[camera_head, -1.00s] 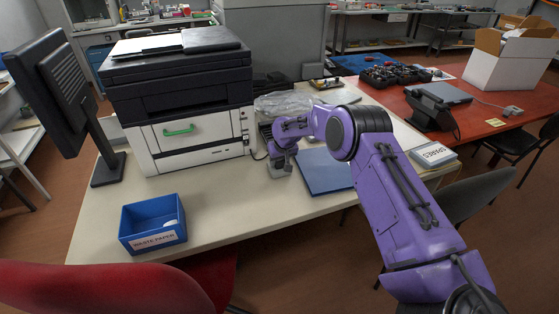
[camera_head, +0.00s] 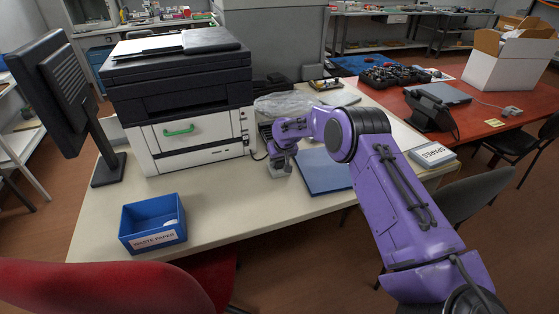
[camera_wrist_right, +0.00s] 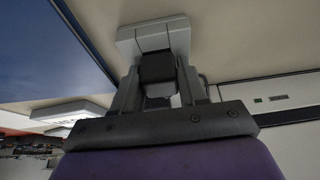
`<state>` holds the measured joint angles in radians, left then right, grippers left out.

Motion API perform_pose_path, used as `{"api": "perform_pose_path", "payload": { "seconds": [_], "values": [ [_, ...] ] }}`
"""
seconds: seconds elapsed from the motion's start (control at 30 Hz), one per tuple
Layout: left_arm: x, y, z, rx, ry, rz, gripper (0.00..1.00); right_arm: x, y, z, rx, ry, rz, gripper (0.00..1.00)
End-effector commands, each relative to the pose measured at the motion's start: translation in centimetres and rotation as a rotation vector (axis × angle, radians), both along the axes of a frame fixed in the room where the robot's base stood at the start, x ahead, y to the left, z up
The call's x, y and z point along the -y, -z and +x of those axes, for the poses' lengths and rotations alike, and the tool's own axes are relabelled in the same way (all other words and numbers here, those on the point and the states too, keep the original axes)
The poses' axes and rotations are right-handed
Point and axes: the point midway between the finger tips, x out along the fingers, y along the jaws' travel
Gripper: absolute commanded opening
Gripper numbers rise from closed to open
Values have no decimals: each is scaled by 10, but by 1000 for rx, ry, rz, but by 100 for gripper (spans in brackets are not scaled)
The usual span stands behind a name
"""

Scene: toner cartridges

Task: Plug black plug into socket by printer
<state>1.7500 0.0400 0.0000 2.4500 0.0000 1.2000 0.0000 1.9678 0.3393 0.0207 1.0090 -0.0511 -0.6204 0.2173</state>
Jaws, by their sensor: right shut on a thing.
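My right gripper (camera_head: 279,158) points down at the table beside the printer (camera_head: 190,125). In the right wrist view its fingers (camera_wrist_right: 158,90) are shut on the black plug (camera_wrist_right: 157,67). The plug is up against a pale grey socket block (camera_wrist_right: 155,34) on the table. The plug's far end is hidden, so I cannot tell how deep it sits. In the head view the socket block (camera_head: 279,171) shows as a small grey piece under the gripper, and the plug is hidden there. My left gripper is out of view.
A blue folder (camera_head: 325,172) lies right of the gripper. A clear plastic bag (camera_head: 285,104) lies behind it. A blue waste paper bin (camera_head: 152,222) stands at the front left, and a monitor (camera_head: 65,100) at the far left. The table's front middle (camera_head: 230,205) is clear.

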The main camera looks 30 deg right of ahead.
Motion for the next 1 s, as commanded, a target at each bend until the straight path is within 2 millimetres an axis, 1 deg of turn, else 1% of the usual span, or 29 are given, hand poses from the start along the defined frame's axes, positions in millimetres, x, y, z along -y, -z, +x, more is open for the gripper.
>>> {"api": "perform_pose_path", "payload": {
  "seconds": [0.03, 0.2, 0.23, 0.27, 0.3, 0.87, 0.97, 1.0],
  "values": [
    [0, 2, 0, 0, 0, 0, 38, -3, 18, -9, -34, -1, 8, 15],
    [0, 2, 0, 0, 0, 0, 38, -4, 18, -10, -34, -1, 8, 15],
    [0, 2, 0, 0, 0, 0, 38, -4, 18, -10, -34, -1, 8, 49],
    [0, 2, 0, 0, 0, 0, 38, -4, 18, -9, -34, -1, 9, 58],
    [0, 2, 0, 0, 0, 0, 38, -4, 18, -10, -34, -1, 9, 72],
    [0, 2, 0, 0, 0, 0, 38, 5, 18, -14, -38, 9, 2, 72],
    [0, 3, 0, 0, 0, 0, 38, 5, 11, -16, -35, 10, 2, 72],
    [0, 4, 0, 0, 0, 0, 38, 4, 5, -18, -34, 10, 1, 72]
  ]
}}
